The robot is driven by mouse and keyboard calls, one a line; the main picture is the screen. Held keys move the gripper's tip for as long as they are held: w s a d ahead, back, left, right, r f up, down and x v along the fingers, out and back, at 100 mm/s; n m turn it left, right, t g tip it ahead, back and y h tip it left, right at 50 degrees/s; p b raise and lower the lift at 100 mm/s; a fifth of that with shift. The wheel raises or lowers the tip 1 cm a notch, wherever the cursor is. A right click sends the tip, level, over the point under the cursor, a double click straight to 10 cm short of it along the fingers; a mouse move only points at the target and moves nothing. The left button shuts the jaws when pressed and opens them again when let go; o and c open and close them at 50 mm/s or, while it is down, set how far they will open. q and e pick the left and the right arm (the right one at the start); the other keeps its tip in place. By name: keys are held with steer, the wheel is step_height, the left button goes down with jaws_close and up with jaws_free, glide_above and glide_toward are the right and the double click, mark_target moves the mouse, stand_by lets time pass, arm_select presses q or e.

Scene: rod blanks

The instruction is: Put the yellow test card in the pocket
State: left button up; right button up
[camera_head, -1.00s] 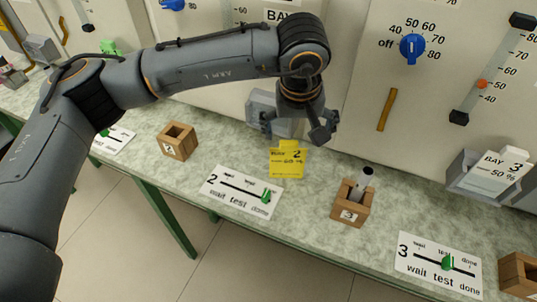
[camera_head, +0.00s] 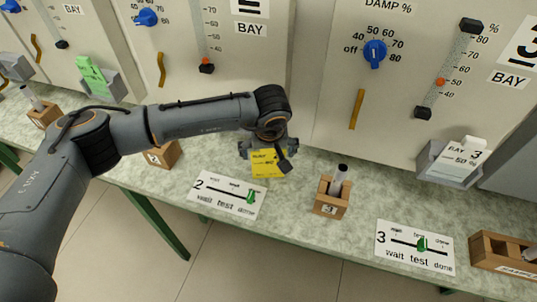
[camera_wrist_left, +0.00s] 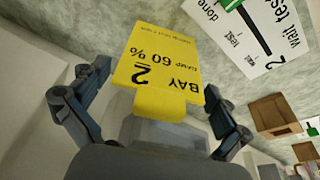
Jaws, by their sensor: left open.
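The yellow test card (camera_head: 267,165), printed "BAY 2" and "60 %", is at the bench front of bay 2, just behind the number 2 sign. In the left wrist view the card (camera_wrist_left: 157,70) shows upside down, its tab toward my gripper. My left gripper (camera_head: 268,150) is over the card's upper end in the head view. Its fingers (camera_wrist_left: 150,118) are open, one on each side of the tab and apart from it. The bay 2 pocket is mostly hidden behind my gripper in the head view. A pale grey part shows below the tab in the wrist view; I cannot tell whether it is the pocket.
The number 2 sign (camera_head: 228,195) lies in front of the card. A wooden block 3 (camera_head: 330,207) with an upright rod stands to the right. Bay 3's grey pocket (camera_head: 432,165) holds a white card (camera_head: 463,157). A green card (camera_head: 92,76) stands in the bay at left.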

arm_select(q)
steer(key=shift+x, duration=0.8)
steer(key=c, duration=1.1)
steer(key=shift+w+r, duration=0.1)
steer(key=shift+r, duration=0.35)
steer(key=s+d+r+b, duration=0.3)
steer(key=s+r+b, duration=0.1)
steer(key=s+r, duration=0.2)
steer(key=s+d+r+b, duration=0.3)
steer(key=s+r, duration=0.3)
steer(key=s, duration=0.1)
steer(key=shift+m, duration=0.5)
steer(key=a+f, duration=0.1)
steer(key=a, duration=0.7)
steer(key=a+f, duration=0.2)
steer(key=a, duration=0.6)
steer(key=a+f, duration=0.2)
steer(key=a, duration=0.7)
steer(key=shift+s, duration=0.1)
